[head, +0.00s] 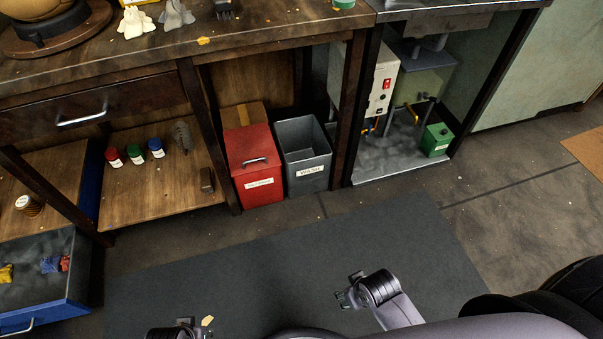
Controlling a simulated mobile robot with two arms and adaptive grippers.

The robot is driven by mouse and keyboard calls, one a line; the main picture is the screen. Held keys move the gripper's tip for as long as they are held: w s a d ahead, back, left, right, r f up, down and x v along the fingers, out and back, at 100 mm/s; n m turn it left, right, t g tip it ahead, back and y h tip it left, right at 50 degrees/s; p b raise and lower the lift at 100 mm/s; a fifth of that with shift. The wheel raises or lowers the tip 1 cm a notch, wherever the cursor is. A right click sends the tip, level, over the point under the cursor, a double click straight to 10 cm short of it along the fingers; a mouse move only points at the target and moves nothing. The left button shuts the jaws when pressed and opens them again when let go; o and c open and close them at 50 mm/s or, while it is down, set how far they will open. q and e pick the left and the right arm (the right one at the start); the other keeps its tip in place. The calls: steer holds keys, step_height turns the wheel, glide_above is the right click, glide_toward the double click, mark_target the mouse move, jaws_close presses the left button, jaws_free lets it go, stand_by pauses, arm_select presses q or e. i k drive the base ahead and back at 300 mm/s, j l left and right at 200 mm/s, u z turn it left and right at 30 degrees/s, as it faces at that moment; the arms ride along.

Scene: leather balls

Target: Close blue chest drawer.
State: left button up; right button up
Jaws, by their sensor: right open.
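The blue chest (87,185) stands under the workbench at the far left, mostly hidden by the bench and cut off by the frame. Its blue drawer (62,308) is pulled out at the lower left, with a metal handle (17,328) on its front. Yellow, blue and red items lie inside it. My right gripper (347,289) is open and empty above the dark mat, well to the right of the drawer. My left gripper (182,326) shows only partly at the bottom edge, right of the drawer and apart from it; its fingers are unclear.
The wooden workbench (270,28) runs along the back, with a closed drawer (95,108) and a shelf holding small jars. A red bin (255,165) and a grey bin (304,155) stand beneath it. The dark mat (250,265) in front is mostly clear.

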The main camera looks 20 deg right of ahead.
mark_target(33, 299)
steer(key=u, duration=2.1)
